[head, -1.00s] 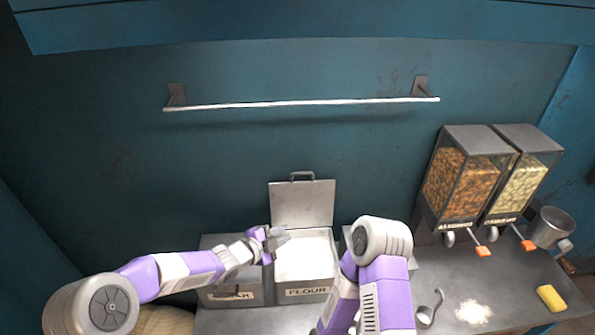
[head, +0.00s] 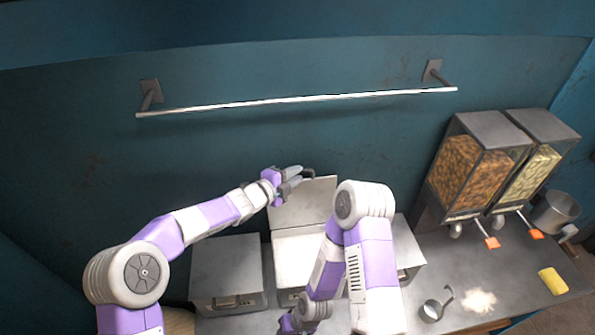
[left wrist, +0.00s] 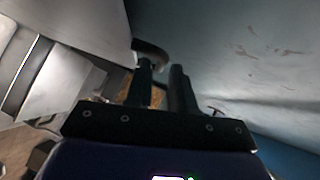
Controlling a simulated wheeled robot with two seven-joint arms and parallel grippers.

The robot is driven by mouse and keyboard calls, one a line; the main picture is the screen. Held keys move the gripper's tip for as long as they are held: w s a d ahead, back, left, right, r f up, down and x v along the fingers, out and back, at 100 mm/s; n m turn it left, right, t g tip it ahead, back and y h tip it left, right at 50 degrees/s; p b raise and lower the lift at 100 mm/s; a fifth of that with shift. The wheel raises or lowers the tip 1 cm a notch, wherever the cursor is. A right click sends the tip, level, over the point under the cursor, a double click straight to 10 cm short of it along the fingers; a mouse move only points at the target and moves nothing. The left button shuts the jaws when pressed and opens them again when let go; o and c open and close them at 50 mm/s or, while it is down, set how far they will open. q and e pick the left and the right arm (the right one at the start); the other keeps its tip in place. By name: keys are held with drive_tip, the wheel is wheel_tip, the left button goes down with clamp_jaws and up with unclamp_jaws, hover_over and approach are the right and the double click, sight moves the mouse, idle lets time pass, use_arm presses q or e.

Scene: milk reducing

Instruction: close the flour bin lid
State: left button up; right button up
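The flour bin (head: 298,246) stands open on the counter, with pale flour inside. Its grey lid (head: 312,203) is raised against the back wall, its dark handle (head: 309,173) at the top edge. My left gripper (head: 298,176) is at the lid's upper left, close to the handle. In the left wrist view, its two fingers (left wrist: 163,72) are apart with a narrow gap, and the dark curved handle (left wrist: 150,49) is just beyond the left fingertip. I cannot tell whether they touch. My right gripper (head: 298,322) is low in front of the bin, its fingers not clear.
A closed bin (head: 226,268) stands left of the flour bin, another (head: 408,254) right, partly behind my right arm. Two dispensers (head: 472,165), a metal pot (head: 556,212), a scoop (head: 436,306), spilled powder (head: 480,301) and a yellow sponge (head: 552,281) are at right. A rail (head: 300,99) crosses the wall.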

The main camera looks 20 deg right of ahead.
use_arm(q)
drive_tip(key=shift+x, duration=1)
drive_tip(key=shift+a, duration=0.1)
clamp_jaws()
